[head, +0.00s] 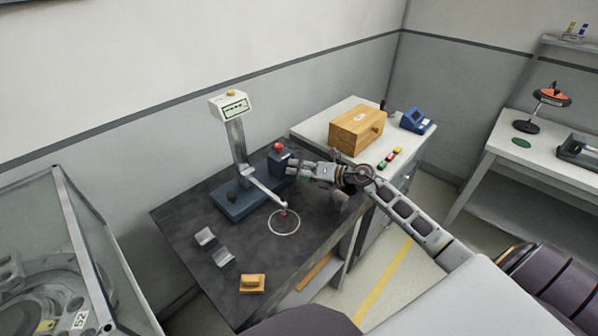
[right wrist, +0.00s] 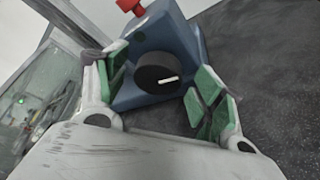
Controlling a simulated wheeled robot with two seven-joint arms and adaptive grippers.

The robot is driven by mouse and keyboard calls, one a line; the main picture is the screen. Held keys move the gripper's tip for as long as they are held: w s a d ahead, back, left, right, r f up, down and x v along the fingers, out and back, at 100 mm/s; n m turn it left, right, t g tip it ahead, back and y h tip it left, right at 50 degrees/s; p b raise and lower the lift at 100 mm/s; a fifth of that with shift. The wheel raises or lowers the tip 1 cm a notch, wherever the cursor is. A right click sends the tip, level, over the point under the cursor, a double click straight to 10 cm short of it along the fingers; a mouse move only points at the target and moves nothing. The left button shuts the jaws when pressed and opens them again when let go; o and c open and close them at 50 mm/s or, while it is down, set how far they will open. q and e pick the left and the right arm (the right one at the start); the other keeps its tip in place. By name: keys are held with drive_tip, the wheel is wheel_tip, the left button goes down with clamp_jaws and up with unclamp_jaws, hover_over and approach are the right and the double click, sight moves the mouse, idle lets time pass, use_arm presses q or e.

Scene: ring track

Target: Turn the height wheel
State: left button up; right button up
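The height gauge has a white display head (head: 229,107), a grey column and a blue base (head: 238,208) on a dark table. A red button (head: 278,147) tops the blue housing at its right end; it also shows in the right wrist view (right wrist: 129,5). The height wheel (right wrist: 154,72), a black knob with a white mark, faces my right gripper on the blue housing (right wrist: 188,45). In the head view I cannot make the wheel out. My right gripper (head: 298,170) is open, its green-padded fingers (right wrist: 160,88) apart on either side of the wheel, without clear contact. My left gripper is out of view.
A thin ring (head: 284,222) lies below the gauge's probe arm. A wooden box (head: 357,129) and a blue device (head: 416,121) stand on the white bench behind.

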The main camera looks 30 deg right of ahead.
drive_tip(key=shift+v, duration=0.9)
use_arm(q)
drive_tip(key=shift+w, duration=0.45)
use_arm(e)
drive_tip(key=v, duration=1)
drive_tip(key=shift+d, duration=0.1)
